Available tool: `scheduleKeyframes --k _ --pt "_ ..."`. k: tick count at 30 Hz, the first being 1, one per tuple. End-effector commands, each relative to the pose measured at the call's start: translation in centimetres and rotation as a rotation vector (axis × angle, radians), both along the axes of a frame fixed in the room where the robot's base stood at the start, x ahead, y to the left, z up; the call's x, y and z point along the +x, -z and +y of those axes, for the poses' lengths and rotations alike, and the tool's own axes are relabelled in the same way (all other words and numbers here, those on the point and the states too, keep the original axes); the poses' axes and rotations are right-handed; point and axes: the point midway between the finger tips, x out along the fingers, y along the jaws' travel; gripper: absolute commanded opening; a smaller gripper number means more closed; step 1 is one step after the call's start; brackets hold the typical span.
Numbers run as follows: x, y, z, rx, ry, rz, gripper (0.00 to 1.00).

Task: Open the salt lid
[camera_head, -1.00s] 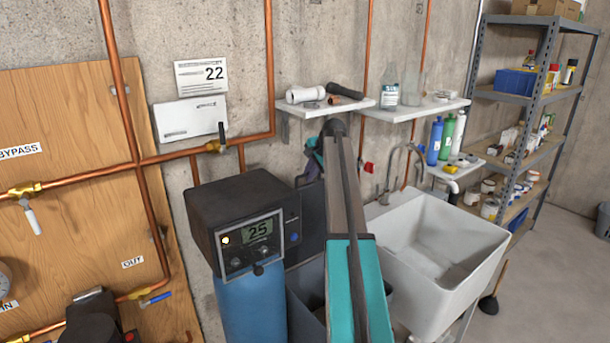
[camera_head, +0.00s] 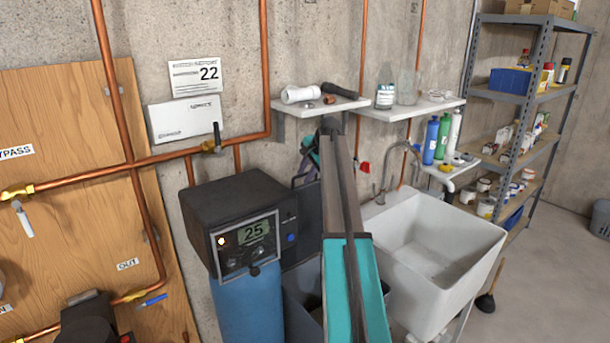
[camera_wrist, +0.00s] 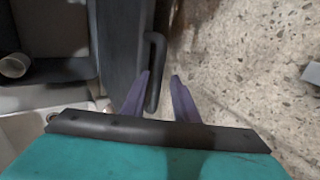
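The salt lid (camera_head: 309,209) shows in the head view as a dark grey panel standing raised behind the grey salt bin (camera_head: 299,296), beside the softener's control box. The bin's mouth is partly hidden by my arm. In the wrist view the lid (camera_wrist: 122,50) is a dark panel with a black bar handle (camera_wrist: 157,48) along its edge. My gripper (camera_wrist: 160,74) has two purple fingers, spread apart. The lower part of the handle lies between them, nearer the left finger; I cannot tell whether they touch. In the head view my arm mostly hides the gripper (camera_head: 308,155).
The black control box (camera_head: 232,215) on a blue tank stands left of the lid. A white sink (camera_head: 440,250) is close on the right. A wall shelf (camera_head: 318,104) with pipe fittings hangs above. Copper pipes run along the concrete wall. Open floor lies at the far right.

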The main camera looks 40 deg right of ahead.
Motion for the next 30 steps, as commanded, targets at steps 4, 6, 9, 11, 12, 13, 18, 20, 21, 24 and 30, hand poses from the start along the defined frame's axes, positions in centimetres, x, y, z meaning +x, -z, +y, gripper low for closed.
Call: scheduleKeyframes --k 4,6,9,11,12,13,18,20,21,24,30 --pt "-0.4 -0.4 0.1 -0.001 -0.001 -0.001 0.29" --pt "-0.8 -0.8 0.1 -0.002 0.0 -0.003 0.29" --pt "-2.3 -0.6 0.1 0.0 0.001 -0.002 0.29" --pt "-3.1 -0.7 0.1 -0.001 0.002 -0.002 0.29" --pt "-3.6 -0.7 0.1 -0.002 0.002 -0.003 0.29" --pt "-4.0 -0.7 0.1 -0.002 0.002 -0.003 0.29" --pt "-6.3 -0.7 0.2 -0.002 0.0 -0.003 0.29" --pt "-7.2 -0.7 0.2 -0.002 0.001 -0.003 0.29" --pt "-7.7 -0.7 0.1 -0.003 0.002 -0.003 0.29" --pt "-9.1 -0.8 0.2 -0.002 0.001 -0.004 0.29" --pt "-11.4 -0.8 0.1 -0.002 0.001 -0.004 0.29"
